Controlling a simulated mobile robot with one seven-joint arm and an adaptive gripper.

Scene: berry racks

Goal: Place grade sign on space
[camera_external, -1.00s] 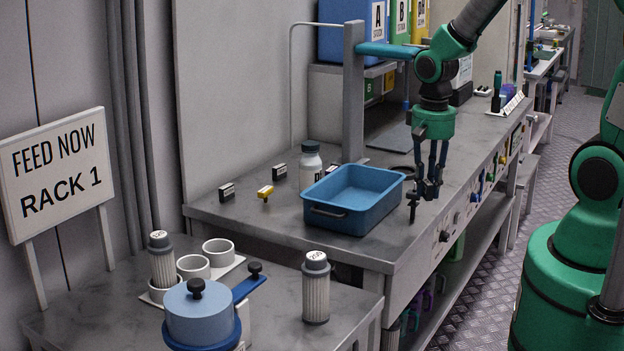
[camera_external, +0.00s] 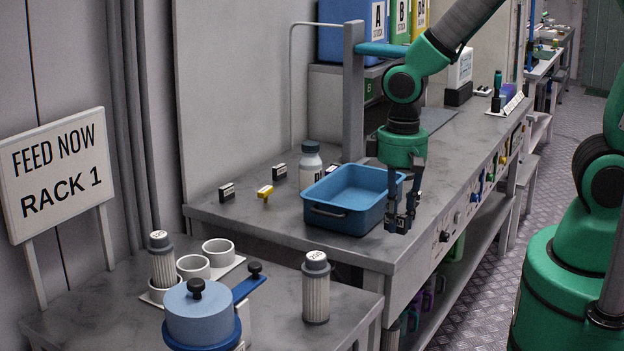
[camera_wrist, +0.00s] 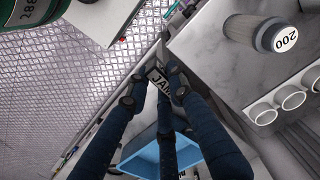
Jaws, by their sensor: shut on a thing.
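My gripper (camera_external: 400,222) hangs just right of the blue tray, near the front edge of the grey bench (camera_external: 235,210). In the wrist view my gripper (camera_wrist: 156,73) is shut on a small dark-edged sign (camera_wrist: 158,80) with a white face. The sign cannot be made out in the external view. Three similar small signs stand on the bench left of the tray: a dark one (camera_external: 227,191), a yellow one (camera_external: 265,192) and another dark one (camera_external: 279,171). Their lettering is too small to read.
The blue tray (camera_external: 325,218) and a white bottle (camera_external: 310,168) stand on the bench. The nearer table holds a blue lidded pot (camera_external: 203,318), white cups (camera_external: 193,267) and ribbed filters (camera_external: 316,290). A "FEED NOW RACK 1" board (camera_external: 55,170) stands left. Bare bench lies left of the tray.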

